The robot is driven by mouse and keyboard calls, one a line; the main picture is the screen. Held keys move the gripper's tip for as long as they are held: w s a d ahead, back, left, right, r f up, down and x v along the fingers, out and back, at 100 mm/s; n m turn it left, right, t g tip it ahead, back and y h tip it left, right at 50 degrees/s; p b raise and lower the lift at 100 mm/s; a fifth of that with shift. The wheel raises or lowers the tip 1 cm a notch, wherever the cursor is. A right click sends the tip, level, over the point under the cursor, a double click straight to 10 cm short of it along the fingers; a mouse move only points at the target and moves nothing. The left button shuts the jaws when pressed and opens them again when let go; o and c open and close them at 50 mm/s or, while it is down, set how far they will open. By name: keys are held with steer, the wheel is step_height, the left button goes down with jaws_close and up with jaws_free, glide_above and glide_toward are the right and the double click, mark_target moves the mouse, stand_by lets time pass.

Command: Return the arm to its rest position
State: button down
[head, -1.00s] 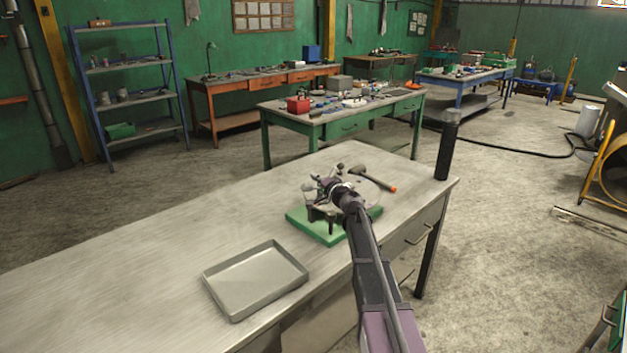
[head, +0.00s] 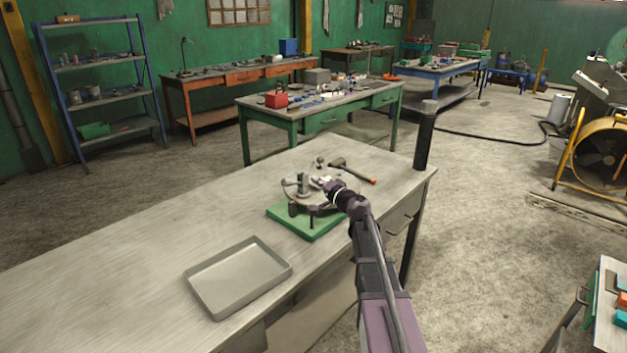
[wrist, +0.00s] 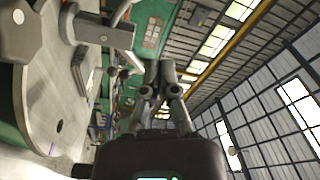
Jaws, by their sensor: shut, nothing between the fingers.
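My gripper (head: 322,183) is at the end of my arm, which reaches in from the lower right of the head view to the fixture on the workbench. The gripper also shows in the wrist view (wrist: 160,76), its fingers shut with nothing between them. The fixture has a green base (head: 299,227) with a grey upright post (head: 303,183) and dark legs; my arm hides part of it. In the wrist view a round grey plate with a hole (wrist: 58,110) lies at the left. The gripper looks apart from it.
A shallow grey tray (head: 222,305) lies on the workbench (head: 130,262), left of the fixture. A hammer (head: 352,171) lies behind the gripper. A black post (head: 425,138) stands at the bench's right corner. Floor to the right is open; a yellow-framed fan (head: 600,157) stands beyond it.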

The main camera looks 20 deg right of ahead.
stand_by(0.3)
steer(key=s+a+f+n+g+p, duration=0.1)
steer(key=s+a+f+n+g, duration=0.35)
steer(key=s+a, duration=0.25)
steer(key=s+a+f+n+g+p, duration=0.25)
steer(key=s+a+f+g, duration=0.25)
steer(key=s+a, duration=0.25)
steer(key=s+d+f+g+h, duration=0.1)
steer(key=s+g+h, duration=0.1)
steer(key=s, duration=0.4)
steer(key=s+d+f+n+g+h+p, duration=0.1)
steer(key=s+f+g+h, duration=0.1)
steer(key=s, duration=0.5)
steer(key=s+d+f+n+g+h, duration=0.1)
steer(key=s+d+f+g+h, duration=0.1)
steer(key=s, duration=0.4)
steer(key=shift+s+g+h, duration=0.15)
steer(key=shift+g+h, duration=0.6)
steer(key=shift+h, duration=0.05)
